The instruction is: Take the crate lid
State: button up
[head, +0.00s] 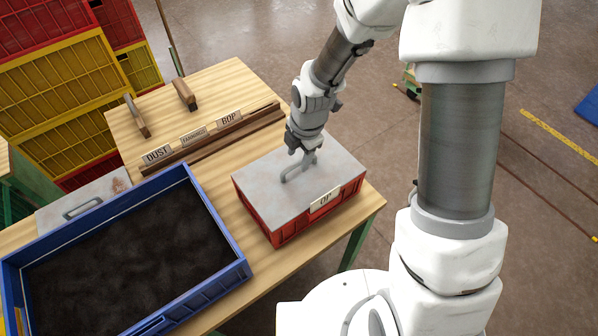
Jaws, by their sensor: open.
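The crate lid (262,199) is a flat grey plate with a raised bar handle (298,168). It lies on top of a red crate (287,232) at the right part of the wooden table, in the head view. A small label reading "OP" (325,200) is on the crate's front edge. My gripper (305,150) is open and points down at the far end of the handle. The fingertips are close to the handle, and I cannot tell whether they touch it or straddle it.
A blue crate of dark material (211,191) stands front left. Behind it lies another grey lid with a handle (85,206). A wooden rack (215,137) holds DUST, FANNINGS and BOP labels. Two wooden-backed tools (184,95) lie at the back. Yellow and red crates (70,90) are stacked left.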

aim_at(294, 165)
jog(key=f, duration=0.1)
jog(key=a+f, duration=0.1)
jog(key=f, duration=0.1)
jog(key=shift+f, duration=0.6)
grip_shut()
